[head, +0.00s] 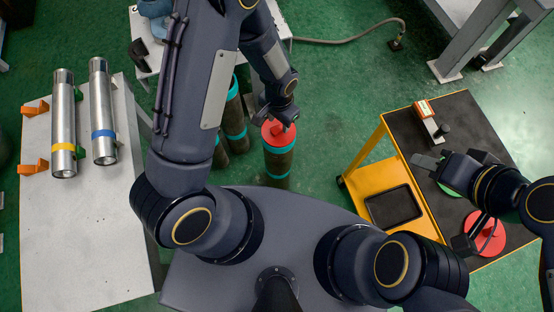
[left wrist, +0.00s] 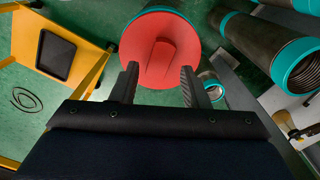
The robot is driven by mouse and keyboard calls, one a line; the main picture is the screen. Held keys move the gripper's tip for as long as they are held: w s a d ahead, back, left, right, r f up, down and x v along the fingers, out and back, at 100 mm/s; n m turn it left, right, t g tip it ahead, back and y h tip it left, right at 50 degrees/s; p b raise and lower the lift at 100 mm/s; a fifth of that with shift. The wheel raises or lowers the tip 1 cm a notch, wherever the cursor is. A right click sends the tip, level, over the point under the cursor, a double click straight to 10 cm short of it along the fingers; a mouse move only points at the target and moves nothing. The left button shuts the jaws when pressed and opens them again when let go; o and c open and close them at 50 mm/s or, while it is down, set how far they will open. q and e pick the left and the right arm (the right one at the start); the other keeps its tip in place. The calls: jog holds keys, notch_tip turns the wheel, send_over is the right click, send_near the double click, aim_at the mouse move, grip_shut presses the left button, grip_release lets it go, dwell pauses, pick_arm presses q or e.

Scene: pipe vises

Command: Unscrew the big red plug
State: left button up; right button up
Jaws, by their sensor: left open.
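The big red plug (head: 270,137) sits on top of an upright dark pipe (head: 278,165) with teal bands. In the left wrist view the plug (left wrist: 150,32) is a round red disc with a raised bar across its middle. My left gripper (head: 281,117) is directly over the plug. In the left wrist view its fingers (left wrist: 159,75) are open and apart, with their tips near the plug's lower rim and the bar between their lines. I cannot tell whether they touch it. My right gripper (head: 430,163) is over the cart at right; its fingers are unclear.
A yellow cart (head: 370,165) with a dark top holds a red disc (head: 492,238), a green disc (head: 447,190) and a red-and-grey tool (head: 427,110). A pale table (head: 60,235) at left bears two silver cylinders. Other dark pipes (head: 235,122) stand left of the plug.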

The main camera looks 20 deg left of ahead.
aim_at(279, 131)
pick_arm(q)
jog(key=m, duration=0.2)
jog(key=shift+m, duration=0.3)
jog(key=shift+f+b, duration=1.2)
